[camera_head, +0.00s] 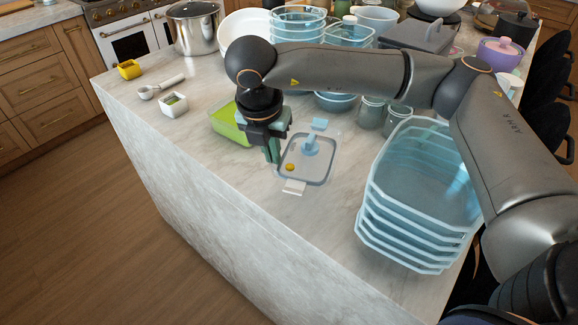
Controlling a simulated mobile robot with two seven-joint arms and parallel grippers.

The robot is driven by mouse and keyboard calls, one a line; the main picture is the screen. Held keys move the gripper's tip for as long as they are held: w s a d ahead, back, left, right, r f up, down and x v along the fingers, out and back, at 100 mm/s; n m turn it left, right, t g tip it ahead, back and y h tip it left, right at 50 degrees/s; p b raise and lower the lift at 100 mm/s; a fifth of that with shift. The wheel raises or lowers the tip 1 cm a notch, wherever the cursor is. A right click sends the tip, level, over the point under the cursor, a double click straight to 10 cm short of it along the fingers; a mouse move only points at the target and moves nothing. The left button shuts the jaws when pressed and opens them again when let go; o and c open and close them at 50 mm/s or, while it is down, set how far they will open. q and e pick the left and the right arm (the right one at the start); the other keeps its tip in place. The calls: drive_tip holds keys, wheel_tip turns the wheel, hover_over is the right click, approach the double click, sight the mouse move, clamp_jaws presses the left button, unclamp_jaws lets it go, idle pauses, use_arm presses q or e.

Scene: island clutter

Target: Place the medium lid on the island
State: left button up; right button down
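A clear rectangular lid (315,169) with a grey seal and pale blue clips shows near the middle of the island (215,190), by its front edge. I take it to be the medium lid. It looks flat; I cannot tell whether it rests on the marble or is just above it. My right gripper (273,157) points down at the lid's left edge, its fingertips at or very near the rim. The fingers overlap from this angle, so their gap and any hold on the lid are unclear. My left gripper is not in view.
A stack of clear blue containers (415,245) stands right of the lid. A green box (226,122) sits behind my gripper. Glass jars (371,112), a steel pot (195,32) and other kitchenware crowd the back. The marble left of the lid is mostly clear.

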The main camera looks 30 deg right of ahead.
sight(285, 159)
drive_tip(key=d+f, duration=0.3)
drive_tip(key=shift+w+f, duration=0.15)
drive_tip(key=shift+f, duration=0.1)
drive_tip(key=x, duration=0.2)
drive_tip(key=p+x, duration=0.1)
drive_tip(key=shift+s+f, duration=0.2)
drive_tip(key=shift+s, duration=0.05)
drive_tip(key=shift+f, duration=0.2)
drive_tip(key=shift+f+b, duration=0.2)
drive_tip(key=shift+b, duration=0.1)
drive_tip(key=c, duration=1.1)
unclamp_jaws()
drive_tip(key=shift+r, duration=0.1)
drive_tip(key=shift+o, duration=0.2)
drive_tip(key=shift+r, duration=0.1)
